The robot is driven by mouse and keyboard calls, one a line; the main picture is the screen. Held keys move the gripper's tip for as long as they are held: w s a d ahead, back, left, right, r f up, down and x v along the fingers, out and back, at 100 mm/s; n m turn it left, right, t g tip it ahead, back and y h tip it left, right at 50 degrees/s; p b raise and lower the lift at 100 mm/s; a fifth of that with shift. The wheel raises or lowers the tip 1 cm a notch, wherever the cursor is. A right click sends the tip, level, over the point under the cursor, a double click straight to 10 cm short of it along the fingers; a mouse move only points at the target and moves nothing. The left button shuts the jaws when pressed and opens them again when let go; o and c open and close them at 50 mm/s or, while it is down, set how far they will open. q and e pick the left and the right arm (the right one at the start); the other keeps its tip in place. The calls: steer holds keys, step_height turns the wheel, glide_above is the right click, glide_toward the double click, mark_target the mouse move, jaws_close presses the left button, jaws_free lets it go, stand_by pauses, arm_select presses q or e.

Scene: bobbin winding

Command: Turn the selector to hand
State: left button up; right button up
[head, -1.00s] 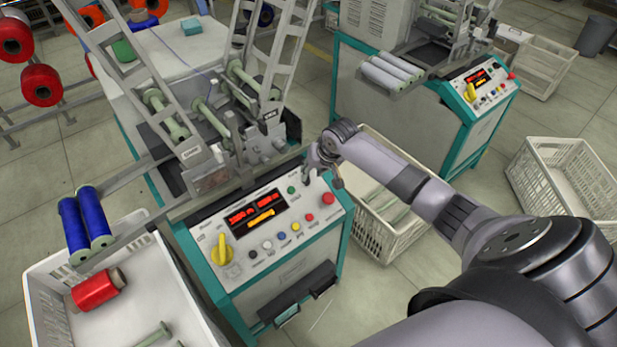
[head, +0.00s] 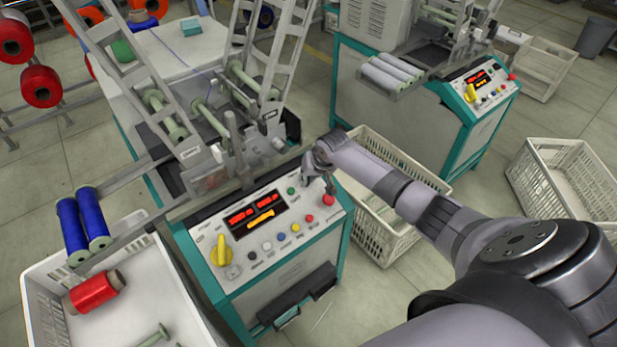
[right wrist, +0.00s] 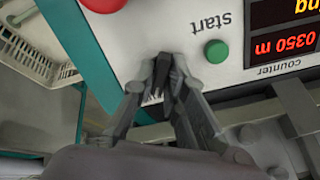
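The selector is a yellow knob (head: 222,249) at the left of the winder's control panel (head: 290,267). Its handle stands roughly upright in the picture; the labels around it are too small to read. My right gripper (head: 317,188) is over the panel's upper right corner, well apart from the selector. In the right wrist view its fingers (right wrist: 169,68) are drawn together near the green start button (right wrist: 216,51), with nothing seen between them. The selector is outside that view. My left gripper is not in view.
A red button (head: 328,200) sits close beside my right gripper. Several small coloured buttons line the panel below the lit display (head: 255,212). A white crate (head: 385,245) stands behind my right arm. A white bin (head: 40,285) with a red bobbin (head: 95,291) is at lower left.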

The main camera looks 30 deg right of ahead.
jaws_close()
steer(key=shift+n, duration=0.4)
steer(key=shift+r+n+p, duration=0.1)
steer(key=shift+n+p, duration=0.5)
steer(key=shift+n, duration=0.3)
steer(key=n, duration=0.2)
steer(key=shift+n+p, duration=0.3)
steer(key=shift+p, duration=0.05)
steer(key=n, duration=0.3)
steer(key=shift+n, duration=1.9)
